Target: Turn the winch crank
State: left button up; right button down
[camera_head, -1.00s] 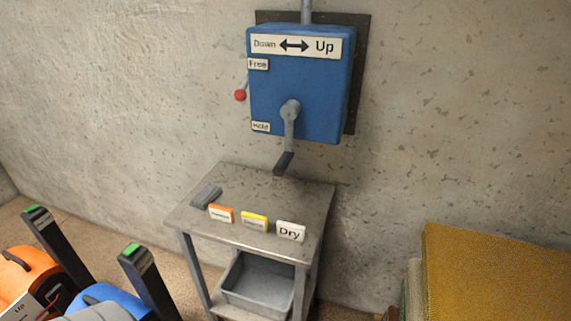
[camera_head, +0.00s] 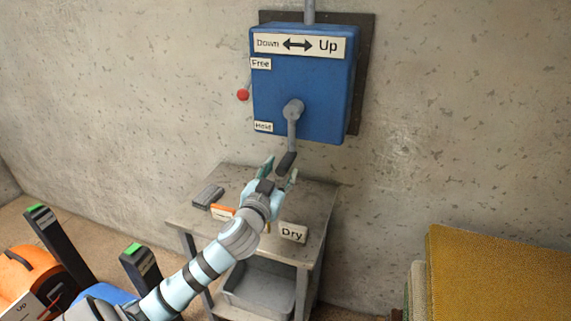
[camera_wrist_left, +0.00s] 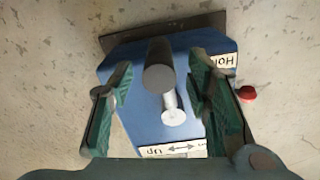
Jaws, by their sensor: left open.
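The blue winch box (camera_head: 299,84) is mounted on the wall, with a "Down ↔ Up" sign across its top. Its grey crank (camera_head: 293,120) hangs down from the hub, ending in a dark handle (camera_head: 287,162). My left gripper (camera_head: 280,170) is open, with its fingers on either side of the handle's lower end in the head view. In the left wrist view the crank handle (camera_wrist_left: 158,68) points at the camera between the two open green fingers, with gaps on both sides. My right gripper is not in view.
A red-knobbed lever (camera_head: 243,95) sits at the box's left side between "Free" and "Hold" labels. Below stands a metal table (camera_head: 323,200) with label blocks, including a "Dry" block (camera_head: 293,232). A yellow rug stack (camera_head: 500,275) is at right. Orange and blue machines stand lower left.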

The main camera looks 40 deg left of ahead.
aim_at(286, 163)
pick_arm(q)
jog(key=x, duration=0.4)
jog(key=shift+w, duration=0.3)
jog(key=shift+a, duration=0.1)
jog(key=shift+c, duration=0.5)
grip_shut()
